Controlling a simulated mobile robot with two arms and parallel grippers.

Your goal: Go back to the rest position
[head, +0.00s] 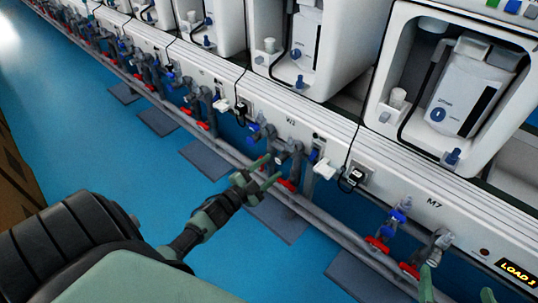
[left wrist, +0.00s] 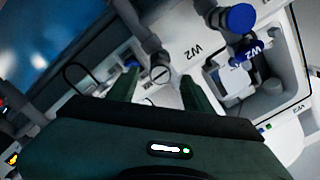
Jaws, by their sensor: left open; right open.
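My left gripper (head: 270,170) reaches in from the lower left in the head view. Its green fingers are apart and empty, in front of the pipes and valves on the testline's front. The fingers also show in the left wrist view (left wrist: 160,82), spread with nothing gripped between them. A grey pipe end lies beyond them there; I cannot tell the exact gap. My right gripper (head: 457,288) shows only as two green fingertips at the bottom right edge of the head view. They are apart, below the M7 station, and the rest of it is out of frame.
A long white testline bench (head: 400,185) runs diagonally, with white test cabinets (head: 455,90) on top. Grey pipes with red-handled valves (head: 378,243) line its front. Dark floor mats (head: 210,160) lie below. The blue floor (head: 110,165) at left is open. Brown boxes (head: 15,175) stand far left.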

